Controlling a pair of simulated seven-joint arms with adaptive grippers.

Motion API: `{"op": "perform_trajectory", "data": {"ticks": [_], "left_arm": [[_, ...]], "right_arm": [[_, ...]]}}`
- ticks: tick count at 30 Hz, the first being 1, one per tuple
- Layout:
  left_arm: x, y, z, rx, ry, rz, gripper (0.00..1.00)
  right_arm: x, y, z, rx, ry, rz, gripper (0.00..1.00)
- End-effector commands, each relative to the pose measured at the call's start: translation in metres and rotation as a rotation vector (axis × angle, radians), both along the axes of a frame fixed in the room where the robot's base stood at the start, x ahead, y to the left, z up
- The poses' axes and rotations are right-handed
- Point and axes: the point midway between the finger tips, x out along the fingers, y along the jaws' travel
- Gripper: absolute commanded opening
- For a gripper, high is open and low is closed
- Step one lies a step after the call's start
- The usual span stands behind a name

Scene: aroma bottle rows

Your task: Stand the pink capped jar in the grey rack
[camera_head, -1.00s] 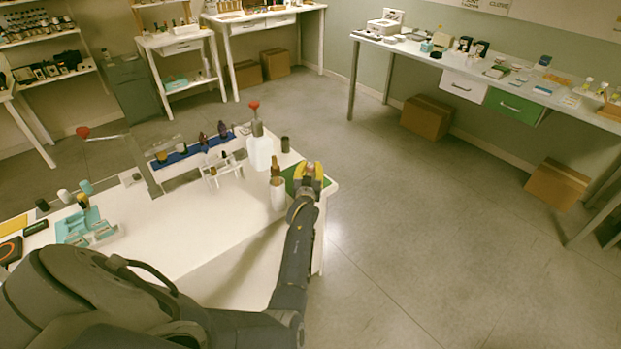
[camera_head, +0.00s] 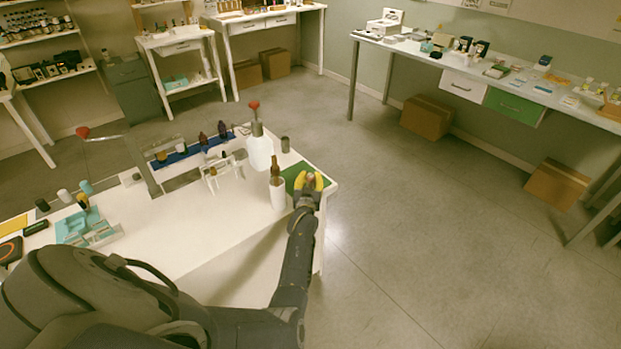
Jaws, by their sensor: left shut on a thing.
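My left gripper (camera_head: 309,182) has its yellow fingertips above the green mat at the table's right corner. It is shut on a small pinkish thing, which I take to be the pink capped jar (camera_head: 310,176); the fingers hide most of it. A small pale rack (camera_head: 212,179), which may be the grey rack, stands left of the gripper near the middle of the table, with small bottles at it. Its slots are too small to make out. My right gripper is not in view.
A brown bottle in a white cup (camera_head: 278,196) stands just left of the gripper. A blue tray (camera_head: 180,156) holds dark bottles. The table's front middle is clear.

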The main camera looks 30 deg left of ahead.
Motion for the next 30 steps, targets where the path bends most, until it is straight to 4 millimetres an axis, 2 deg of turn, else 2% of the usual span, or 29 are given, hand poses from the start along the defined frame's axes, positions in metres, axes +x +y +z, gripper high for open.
{"op": "perform_trajectory", "data": {"ticks": [1, 6, 15, 30], "left_arm": [[0.000, 0.000, -0.001, 0.000, 0.000, 0.000, 0.26], [0.000, 0.000, 0.000, 0.000, 0.000, 0.000, 0.45], [0.000, 0.000, 0.003, 0.001, 0.000, 0.000, 0.45], [-0.045, -0.022, 0.002, 0.000, 0.000, 0.000, 0.45]], "right_arm": [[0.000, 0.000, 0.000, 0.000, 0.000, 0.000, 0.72], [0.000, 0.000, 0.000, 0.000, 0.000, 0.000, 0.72], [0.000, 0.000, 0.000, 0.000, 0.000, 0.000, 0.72], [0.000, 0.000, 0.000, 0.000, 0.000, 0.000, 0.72]]}}
